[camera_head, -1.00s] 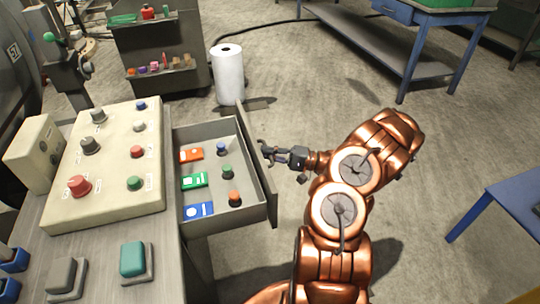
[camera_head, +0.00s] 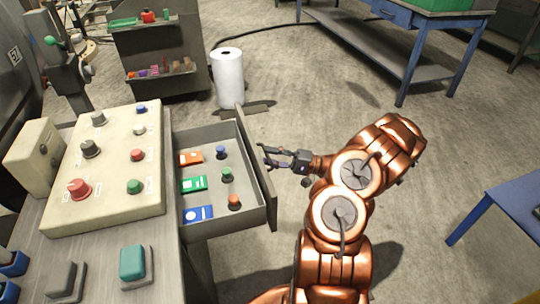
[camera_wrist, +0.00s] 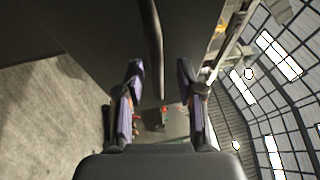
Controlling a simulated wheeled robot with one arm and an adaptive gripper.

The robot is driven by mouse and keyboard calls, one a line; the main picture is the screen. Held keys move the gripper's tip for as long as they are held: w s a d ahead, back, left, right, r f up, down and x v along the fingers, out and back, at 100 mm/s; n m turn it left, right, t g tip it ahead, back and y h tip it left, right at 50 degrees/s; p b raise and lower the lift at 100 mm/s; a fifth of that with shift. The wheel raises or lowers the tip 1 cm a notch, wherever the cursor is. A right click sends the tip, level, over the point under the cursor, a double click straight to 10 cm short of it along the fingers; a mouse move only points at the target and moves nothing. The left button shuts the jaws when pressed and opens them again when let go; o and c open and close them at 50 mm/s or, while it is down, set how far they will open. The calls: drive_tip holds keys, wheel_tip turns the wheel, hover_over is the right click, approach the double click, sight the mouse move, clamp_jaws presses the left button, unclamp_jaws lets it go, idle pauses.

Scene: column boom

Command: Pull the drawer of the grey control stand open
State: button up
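The grey control stand (camera_head: 150,262) is at the left in the head view. Its drawer (camera_head: 220,220) is pulled well out, with its inside showing. The drawer front (camera_head: 256,170) faces my gripper. My gripper (camera_head: 264,154) is just right of the drawer front, fingers apart. In the wrist view my gripper (camera_wrist: 161,80) shows both fingers spread, with a dark bar, seemingly the drawer handle (camera_wrist: 153,45), between their lines and nothing clamped. Whether a finger touches the bar or front cannot be told.
A blue-framed bench (camera_head: 400,50) is at the back right, a blue table (camera_head: 500,205) at the right. Floor between is clear.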

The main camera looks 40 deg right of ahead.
drive_tip(key=v, duration=1.1)
drive_tip(key=shift+r, duration=0.15)
